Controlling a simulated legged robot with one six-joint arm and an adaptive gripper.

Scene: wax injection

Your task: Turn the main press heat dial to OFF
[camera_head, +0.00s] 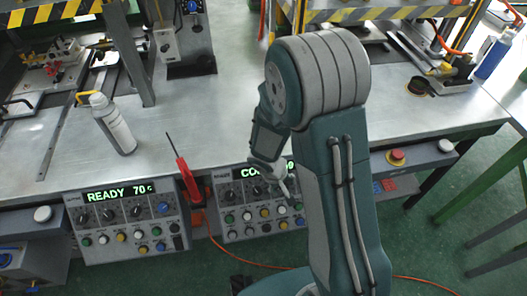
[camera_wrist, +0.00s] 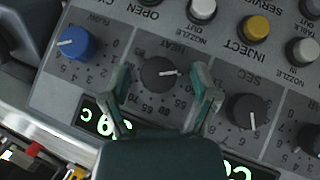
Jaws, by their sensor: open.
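The black heat dial (camera_wrist: 158,73), with a white pointer line, sits between my open fingers in the wrist view. The word HEAT and numbers are printed around it, upside down here. Its pointer points right in the picture; no OFF mark is readable. My gripper (camera_wrist: 161,88) has one green finger on either side of the dial; I cannot tell whether they touch it. In the head view my gripper (camera_head: 283,184) is over the right control panel (camera_head: 222,231), partly covering its display. My arm hides the panel's right side.
A blue knob (camera_wrist: 76,43) and another black dial (camera_wrist: 245,111) flank the heat dial; several push buttons lie beyond. A second panel (camera_head: 84,243) reads READY 70. A red-handled screwdriver (camera_head: 187,178) stands between the panels. A spray bottle (camera_head: 113,124) is on the bench.

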